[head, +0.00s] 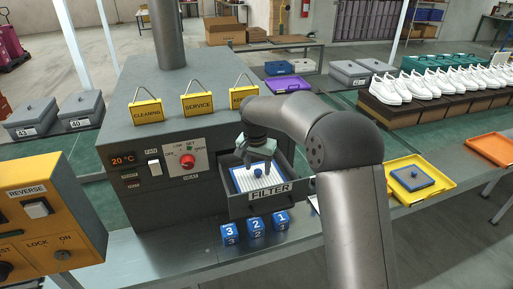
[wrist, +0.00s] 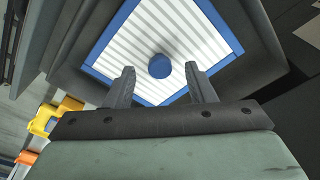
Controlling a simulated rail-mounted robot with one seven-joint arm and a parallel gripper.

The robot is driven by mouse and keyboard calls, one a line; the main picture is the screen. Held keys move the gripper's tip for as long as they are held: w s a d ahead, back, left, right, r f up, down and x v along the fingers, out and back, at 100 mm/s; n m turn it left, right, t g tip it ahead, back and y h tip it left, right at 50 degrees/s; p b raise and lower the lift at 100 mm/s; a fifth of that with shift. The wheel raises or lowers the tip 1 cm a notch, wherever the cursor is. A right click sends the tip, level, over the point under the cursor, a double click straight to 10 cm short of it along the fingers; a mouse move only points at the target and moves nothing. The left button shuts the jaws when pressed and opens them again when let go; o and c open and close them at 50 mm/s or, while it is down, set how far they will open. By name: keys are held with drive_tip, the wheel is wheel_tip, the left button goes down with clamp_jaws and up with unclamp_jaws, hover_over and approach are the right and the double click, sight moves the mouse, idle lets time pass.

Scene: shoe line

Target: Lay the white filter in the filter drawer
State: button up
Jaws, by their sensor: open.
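The white filter (head: 248,181) has a pleated white face, a blue frame and a blue knob in its middle. It lies inside the open filter drawer (head: 268,205), which is dark grey and carries a FILTER label. In the wrist view the filter (wrist: 188,30) lies within the dark drawer walls (wrist: 262,55), with its knob beyond my fingertips. My gripper (head: 256,165) is over the drawer; in the wrist view my gripper (wrist: 163,82) has its two fingers apart with nothing between them. The knob appears free of the fingers.
Blue numbered blocks (head: 255,226) stand on the bench in front of the drawer. A yellow tray (head: 420,180) with a blue plate (head: 411,178) lies to the right. The grey machine (head: 150,135) with hanging yellow signs (head: 197,105) rises behind and left of the drawer.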

wheel_tip(320, 180, up, 16)
drive_tip(key=s+b, duration=0.2)
drive_tip(key=s+d+f+n, duration=0.1)
drive_tip(key=s+d+f, duration=0.1)
drive_tip(key=s+d, duration=0.5)
drive_tip(key=s+d+f+n, duration=0.15)
drive_tip(key=s+d, duration=0.35)
drive_tip(key=s, duration=0.5)
drive_tip(key=s+d+f, duration=0.3)
drive_tip(key=s+f, duration=0.2)
drive_tip(key=s, duration=0.4)
drive_tip(key=s+d+f+n, duration=0.1)
drive_tip(key=s+d+f, duration=0.2)
drive_tip(key=s+f, duration=0.3)
drive_tip(key=s, duration=0.3)
drive_tip(key=shift+f, duration=0.15)
drive_tip(key=shift+n+g, duration=0.25)
drive_tip(key=shift+g, duration=0.05)
drive_tip(key=shift+c, duration=0.3)
